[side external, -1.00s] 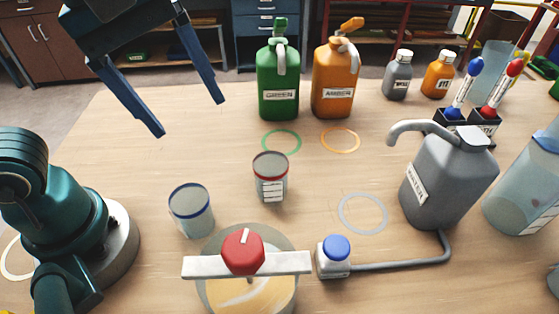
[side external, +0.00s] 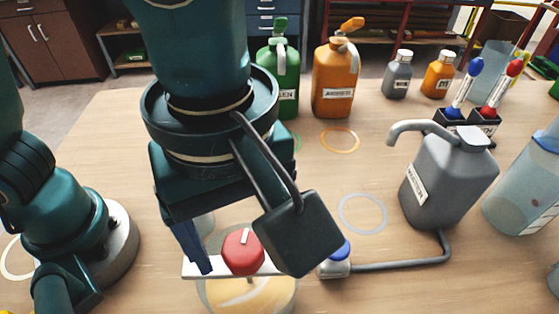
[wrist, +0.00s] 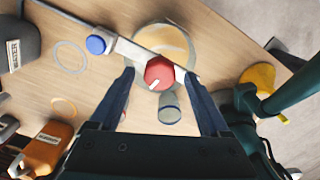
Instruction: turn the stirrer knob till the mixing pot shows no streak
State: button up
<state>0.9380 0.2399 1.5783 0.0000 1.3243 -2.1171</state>
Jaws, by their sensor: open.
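The red stirrer knob (side external: 242,253) with a white pointer mark sits on a pale crossbar (side external: 192,267) over the mixing pot (side external: 292,300). The pot holds yellow-amber liquid with paler bands showing in it. In the wrist view the knob (wrist: 159,73) lies between the fingertips of my gripper (wrist: 158,78), which is open, with one finger on each side and small gaps visible. In the side view one blue finger stands just left of the knob; the other is hidden behind my wrist camera box.
A blue-capped fitting (side external: 338,262) stands right of the pot, with a pipe to the grey jug (side external: 437,180). Green (side external: 288,85) and amber (side external: 337,85) jugs stand behind.

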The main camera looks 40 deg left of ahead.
jog(key=shift+f, duration=0.7)
grip_shut()
jog(key=shift+m, duration=0.3)
